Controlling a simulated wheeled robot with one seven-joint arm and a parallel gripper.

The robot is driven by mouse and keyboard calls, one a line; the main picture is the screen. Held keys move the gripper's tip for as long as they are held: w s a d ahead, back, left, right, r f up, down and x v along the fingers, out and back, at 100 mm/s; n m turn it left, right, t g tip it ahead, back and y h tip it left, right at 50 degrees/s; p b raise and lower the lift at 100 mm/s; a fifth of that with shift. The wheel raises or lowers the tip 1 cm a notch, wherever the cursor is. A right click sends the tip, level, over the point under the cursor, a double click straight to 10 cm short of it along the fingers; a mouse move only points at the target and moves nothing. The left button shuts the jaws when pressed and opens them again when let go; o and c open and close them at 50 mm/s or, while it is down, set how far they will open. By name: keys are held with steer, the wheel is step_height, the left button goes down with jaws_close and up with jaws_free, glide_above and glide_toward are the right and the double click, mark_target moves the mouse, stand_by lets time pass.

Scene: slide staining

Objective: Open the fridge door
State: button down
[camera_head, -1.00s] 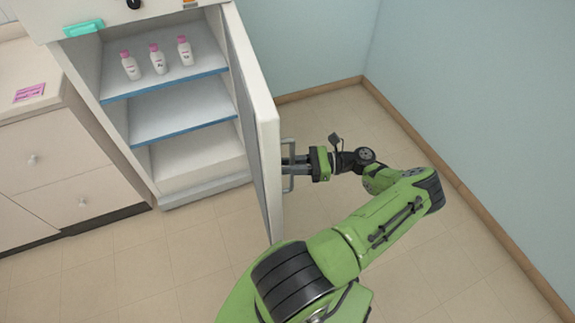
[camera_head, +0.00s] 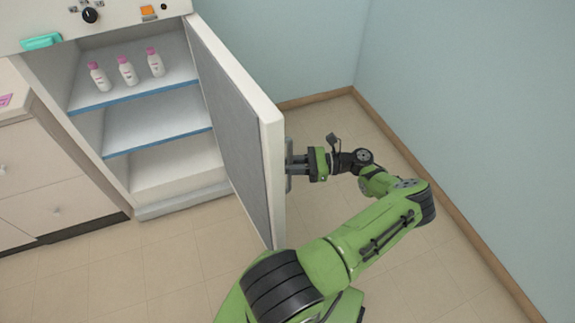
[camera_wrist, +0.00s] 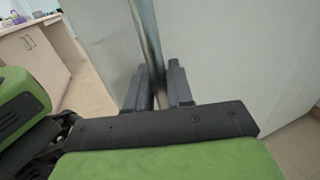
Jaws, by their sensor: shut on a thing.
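The fridge door (camera_head: 238,125) stands wide open, hinged at the right side of the fridge (camera_head: 180,208), and its grey inner face shows in the head view. My gripper (camera_head: 295,166) is on the door's outer side, shut on the metal door handle (camera_head: 289,181). In the wrist view my gripper (camera_wrist: 159,85) has its two dark fingers on either side of the upright handle bar (camera_wrist: 147,40), with the pale outer face of the door (camera_wrist: 230,60) behind. Part of the handle is hidden by the fingers and the door edge.
Several white bottles with pink caps (camera_head: 126,70) stand on the fridge's top shelf (camera_head: 165,88). Drawers (camera_head: 50,170) adjoin the fridge at left. A blue wall (camera_head: 450,110) bounds the right side. The floor (camera_head: 140,270) in front of the fridge is clear.

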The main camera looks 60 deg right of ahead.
steer(key=shift+f, duration=0.1)
steer(key=c, duration=1.1)
jaws_free()
steer(key=shift+c, duration=0.2)
steer(key=shift+s, duration=0.1)
steer(key=b+v, duration=0.1)
steer(key=v, duration=1.4)
steer(key=shift+s+b, duration=0.35)
steer(key=shift+b, duration=0.05)
steer(key=shift+d, duration=0.2)
